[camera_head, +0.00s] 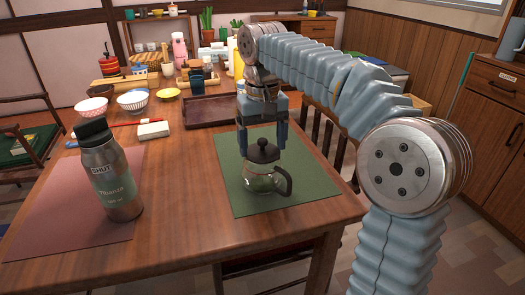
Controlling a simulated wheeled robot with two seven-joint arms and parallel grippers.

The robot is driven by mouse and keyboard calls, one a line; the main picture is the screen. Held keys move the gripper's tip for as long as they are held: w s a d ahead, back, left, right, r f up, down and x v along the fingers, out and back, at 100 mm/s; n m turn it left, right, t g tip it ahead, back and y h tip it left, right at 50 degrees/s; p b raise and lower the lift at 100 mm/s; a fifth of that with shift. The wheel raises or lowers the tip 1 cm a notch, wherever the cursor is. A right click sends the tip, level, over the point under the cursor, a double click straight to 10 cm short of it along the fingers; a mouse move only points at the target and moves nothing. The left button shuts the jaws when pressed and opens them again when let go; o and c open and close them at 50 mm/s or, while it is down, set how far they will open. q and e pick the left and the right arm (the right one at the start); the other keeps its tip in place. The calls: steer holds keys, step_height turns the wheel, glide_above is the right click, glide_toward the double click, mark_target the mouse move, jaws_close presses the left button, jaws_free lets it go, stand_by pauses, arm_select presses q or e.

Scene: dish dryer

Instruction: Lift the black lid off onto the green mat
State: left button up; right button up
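A glass pot (260,181) with a dark handle at its right stands upright on the green mat (308,198). A black lid (262,154) with a small knob sits on top of the pot. My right gripper (262,147) points down over the pot, its two fingers spread apart, one on each side of the lid's knob. I cannot tell whether the fingers touch the lid. The pot covers part of the mat. My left gripper is not in view.
A steel bottle (112,181) with a black cap stands on the reddish mat (68,216) at the left. A brown tray (210,112), white block (153,130) and bowls (132,101) lie further back. The green mat is bare around the pot.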

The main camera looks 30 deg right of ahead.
steer(key=c, duration=0.9)
